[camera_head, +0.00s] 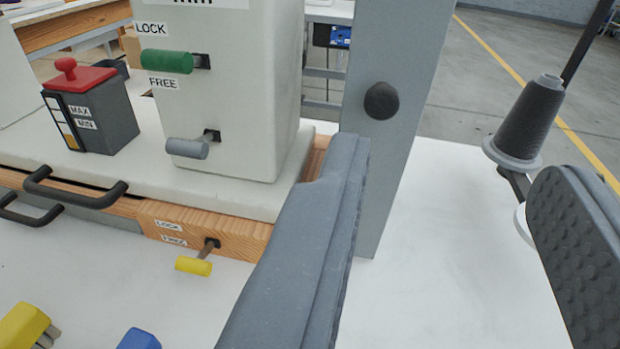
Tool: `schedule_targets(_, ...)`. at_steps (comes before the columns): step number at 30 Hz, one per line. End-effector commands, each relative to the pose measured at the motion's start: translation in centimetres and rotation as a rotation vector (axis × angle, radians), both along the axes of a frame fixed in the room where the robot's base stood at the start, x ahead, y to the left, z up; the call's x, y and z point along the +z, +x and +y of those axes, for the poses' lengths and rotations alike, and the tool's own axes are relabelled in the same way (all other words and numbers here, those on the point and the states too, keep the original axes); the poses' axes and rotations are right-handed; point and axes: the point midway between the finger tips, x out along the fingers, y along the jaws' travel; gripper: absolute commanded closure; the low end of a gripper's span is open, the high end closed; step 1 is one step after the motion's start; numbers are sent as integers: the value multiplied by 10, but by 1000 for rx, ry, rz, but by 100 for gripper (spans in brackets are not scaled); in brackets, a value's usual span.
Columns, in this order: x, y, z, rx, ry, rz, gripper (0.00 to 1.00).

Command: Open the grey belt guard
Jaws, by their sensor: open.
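The grey belt guard (415,75) is a tall flat upright panel right of the white press body (235,95), and its top runs out of the picture. A dark round knob (382,101) sticks out from its face. Whether the guard is fully closed against the machine I cannot tell. My gripper (455,175) is open and empty, with its two grey fingers wide apart. The left finger covers part of the guard's lower left edge, below the knob. The right finger is at the right edge of the picture, apart from the guard. The knob is not between the finger pads.
Levers in green (167,61), grey (187,148) and yellow (194,266) stick out at the press. A red-lidded box (90,110) and black handles (75,190) are at left. A dark thread cone (528,118) stands at right. White tabletop (450,270) is clear between the fingers.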

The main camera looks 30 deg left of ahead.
Motion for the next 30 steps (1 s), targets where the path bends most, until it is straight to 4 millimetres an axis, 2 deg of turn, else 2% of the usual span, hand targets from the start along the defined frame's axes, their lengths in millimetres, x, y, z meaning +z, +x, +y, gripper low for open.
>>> schedule_targets(1, -16, -3, 1, 17, 21, 9, 58)
schedule_targets(3, -27, -6, 5, 39, 45, 5, 58)
schedule_targets(7, -35, -8, 9, 61, 68, -3, 58)
schedule_targets(11, -37, -1, 12, 66, 72, -6, 58)
schedule_targets(30, -38, 85, 39, 64, 70, -4, 58)
